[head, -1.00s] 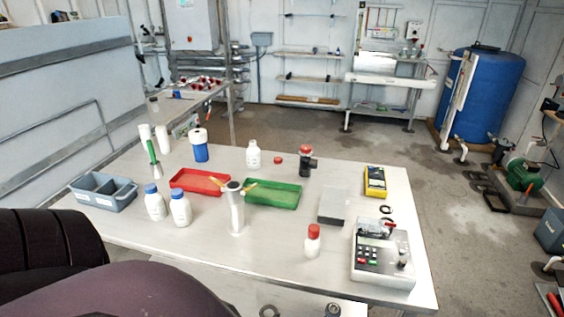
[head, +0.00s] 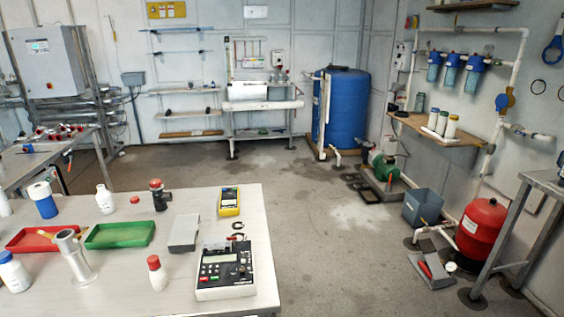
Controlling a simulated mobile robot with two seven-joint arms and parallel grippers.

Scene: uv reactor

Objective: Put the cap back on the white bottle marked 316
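A white bottle (head: 105,201) with no cap on it stands upright at the back of the metal table. Its label is too small to read, so I cannot tell whether it is marked 316. A small red cap (head: 134,199) lies on the table just right of it. A second white bottle (head: 157,275) with a red cap on stands near the front. A white bottle with a blue cap (head: 12,274) stands at the left edge. Neither gripper is in view.
The table (head: 205,205) also holds a red tray (head: 30,240), a green tray (head: 120,236), a grey box (head: 184,232), a yellow meter (head: 229,202), an instrument (head: 225,270) and a metal cylinder (head: 76,262). Open floor (head: 340,250) lies right of the table.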

